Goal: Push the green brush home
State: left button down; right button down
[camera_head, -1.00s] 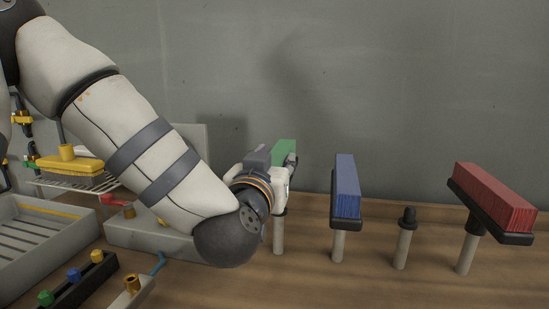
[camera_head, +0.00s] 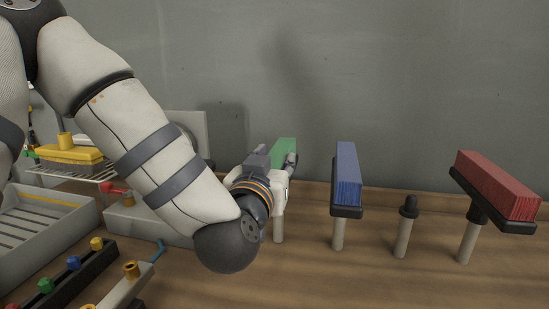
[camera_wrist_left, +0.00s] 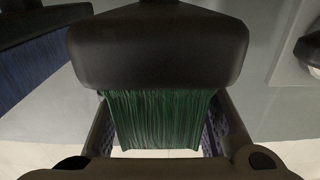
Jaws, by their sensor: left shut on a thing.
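The green brush (camera_head: 284,149) sits at the top of a pale post left of the blue brush. My left gripper (camera_head: 283,170) is shut on it from the near side, and the gripper and wrist hide most of its lower part. In the left wrist view the green bristles (camera_wrist_left: 156,120) lie between the two fingers, with the brush's dark back (camera_wrist_left: 158,48) beyond them. From these views I cannot tell how firmly the brush is seated on its post. My right gripper is not in view.
The blue brush (camera_head: 347,176) stands on a post to the right, then a bare black-capped post (camera_head: 406,225), then the red brush (camera_head: 497,184). At left are a yellow brush (camera_head: 65,150) on a wire rack, a grey tray (camera_head: 87,215) and a dark strip with coloured knobs (camera_head: 75,275).

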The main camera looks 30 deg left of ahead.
pick_arm(q)
jog(key=c, duration=1)
grip_release()
notch_tip(320, 180, up, 9)
jog(key=shift+f, duration=0.15)
jog(key=shift+r, duration=0.65)
